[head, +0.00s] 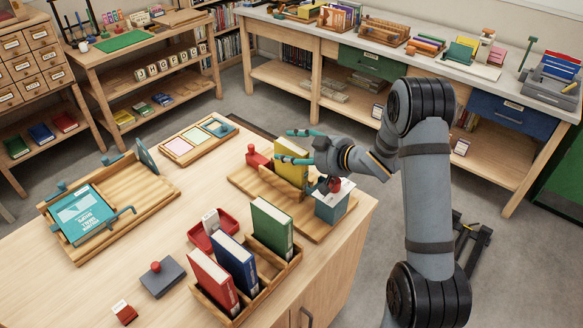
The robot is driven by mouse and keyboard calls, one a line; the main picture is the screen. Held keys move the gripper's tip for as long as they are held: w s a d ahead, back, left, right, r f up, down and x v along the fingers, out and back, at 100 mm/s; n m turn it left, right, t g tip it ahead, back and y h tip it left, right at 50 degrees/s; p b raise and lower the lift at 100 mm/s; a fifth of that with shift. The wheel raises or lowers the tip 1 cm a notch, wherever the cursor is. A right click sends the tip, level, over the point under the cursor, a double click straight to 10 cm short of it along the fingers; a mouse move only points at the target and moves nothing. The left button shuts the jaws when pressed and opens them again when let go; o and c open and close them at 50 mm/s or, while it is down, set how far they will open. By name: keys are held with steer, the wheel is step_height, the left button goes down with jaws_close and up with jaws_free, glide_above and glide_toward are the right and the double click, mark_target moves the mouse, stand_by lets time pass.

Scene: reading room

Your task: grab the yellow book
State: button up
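The yellow book (289,174) stands upright on a wooden board near the right side of the near table in the head view. My gripper (288,146) reaches in from the right at the height of the book's upper part. Its two teal fingers are spread apart. One finger crosses in front of the book's cover, and the other shows just above and behind its top edge. I cannot tell whether either finger touches the book. The book's right side is partly hidden by my gripper.
A red bookend-like piece (257,158) stands left of the yellow book, and a grey-teal box (331,207) with a white card stands right of it. In front, a wooden rack (262,284) holds red, blue and green books. Free tabletop (180,225) lies to the left.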

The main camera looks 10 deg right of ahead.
steer(key=shift+c, duration=1.1)
steer(key=c, duration=1.1)
jaws_close()
